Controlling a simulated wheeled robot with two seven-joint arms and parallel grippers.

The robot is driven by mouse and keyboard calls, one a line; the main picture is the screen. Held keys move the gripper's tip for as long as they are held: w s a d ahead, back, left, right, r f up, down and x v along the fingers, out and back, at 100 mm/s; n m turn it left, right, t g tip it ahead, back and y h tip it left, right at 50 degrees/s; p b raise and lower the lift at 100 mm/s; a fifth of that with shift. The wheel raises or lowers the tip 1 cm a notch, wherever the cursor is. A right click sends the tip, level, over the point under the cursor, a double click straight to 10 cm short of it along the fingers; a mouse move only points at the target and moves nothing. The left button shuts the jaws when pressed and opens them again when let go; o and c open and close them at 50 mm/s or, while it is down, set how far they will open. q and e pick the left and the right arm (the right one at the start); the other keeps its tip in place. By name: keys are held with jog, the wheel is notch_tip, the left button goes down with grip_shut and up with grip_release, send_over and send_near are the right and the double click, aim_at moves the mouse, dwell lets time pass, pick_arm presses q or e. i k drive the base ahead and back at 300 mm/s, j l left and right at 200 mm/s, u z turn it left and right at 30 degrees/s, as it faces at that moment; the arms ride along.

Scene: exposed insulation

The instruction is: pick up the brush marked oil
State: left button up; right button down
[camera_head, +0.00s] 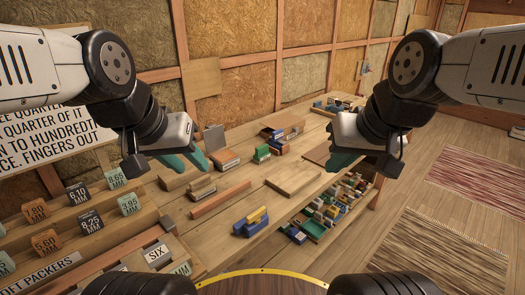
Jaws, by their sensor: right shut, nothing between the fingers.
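I cannot make out a brush marked oil in the head view; any lettering on the small things on the bench is too small to read. My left gripper (190,163) hangs over the left part of the wooden bench (235,205). Its teal fingers look spread apart, with nothing visible between them. My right gripper (343,161) is shut and empty above the bench's right side, near the flat wooden boards there. Both grippers appear apart from the things below them.
Blue and yellow blocks (251,222) lie near the bench front. A flat wooden board (293,180) lies mid-bench, with a green block (262,153) behind it. A crate of coloured pieces (314,229) is at right. Number tags (78,193) stand on the left rack. Rugs (440,260) cover the floor.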

aim_at(262, 155)
jog(key=i+l, duration=0.4)
jog(key=l, duration=0.15)
jog(key=i+l+z, duration=0.15)
jog(key=i+l, duration=0.25)
jog(key=l, duration=0.15)
